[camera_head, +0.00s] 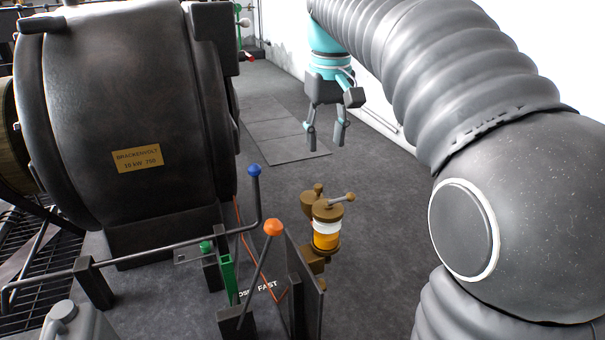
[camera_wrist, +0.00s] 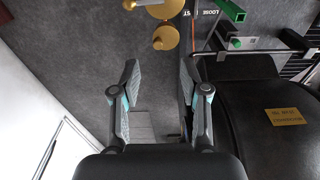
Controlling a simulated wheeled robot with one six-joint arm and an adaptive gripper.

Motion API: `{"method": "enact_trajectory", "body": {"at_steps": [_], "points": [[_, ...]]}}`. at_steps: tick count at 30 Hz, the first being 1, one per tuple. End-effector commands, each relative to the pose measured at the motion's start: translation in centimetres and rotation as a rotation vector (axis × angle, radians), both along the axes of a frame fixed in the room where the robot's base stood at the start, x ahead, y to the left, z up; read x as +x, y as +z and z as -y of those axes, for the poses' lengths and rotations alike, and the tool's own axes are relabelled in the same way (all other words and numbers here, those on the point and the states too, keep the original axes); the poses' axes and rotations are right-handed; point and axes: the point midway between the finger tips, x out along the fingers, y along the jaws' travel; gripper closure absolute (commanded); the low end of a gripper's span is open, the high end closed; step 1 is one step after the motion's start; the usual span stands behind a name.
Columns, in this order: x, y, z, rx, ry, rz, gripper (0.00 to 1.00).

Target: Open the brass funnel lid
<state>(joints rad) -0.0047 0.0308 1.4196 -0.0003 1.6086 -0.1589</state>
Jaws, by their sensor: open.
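A brass oiler (camera_head: 326,242) with amber oil in its glass stands beside the dynamo, with a brass cap and a ball-ended lever on top. Just behind it is a smaller round brass piece with a knob (camera_head: 312,196), which looks like the funnel lid and appears shut. In the wrist view this small round lid (camera_wrist: 165,37) is ahead of the fingertips, beside the larger brass cap (camera_wrist: 160,8). My gripper (camera_head: 326,138) is open and empty, pointing down, beyond and above the oiler. Its spread fingers also show in the wrist view (camera_wrist: 159,75). It touches nothing.
The dark dynamo (camera_head: 125,110) with a brass plate stands on the left. A blue-knobbed lever (camera_head: 254,172) and an orange-knobbed lever (camera_head: 273,228) rise left of the oiler. A grey can (camera_head: 75,322) is at lower left. Floor right of the oiler is clear; a white wall lies beyond.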

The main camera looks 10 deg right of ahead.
Motion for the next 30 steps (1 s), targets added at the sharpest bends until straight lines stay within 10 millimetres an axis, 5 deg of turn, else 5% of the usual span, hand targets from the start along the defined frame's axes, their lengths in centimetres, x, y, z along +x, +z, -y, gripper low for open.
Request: {"method": "enact_trajectory", "body": {"at_steps": [6, 14, 30], "points": [[3.4, 0.2, 0.1, -0.002, 0.025, -0.065, 0.55], [4.2, -0.6, 0.1, -0.002, 0.033, -0.085, 0.55], [4.1, -9.9, 0.1, -0.001, 0.032, -0.084, 0.55]]}}
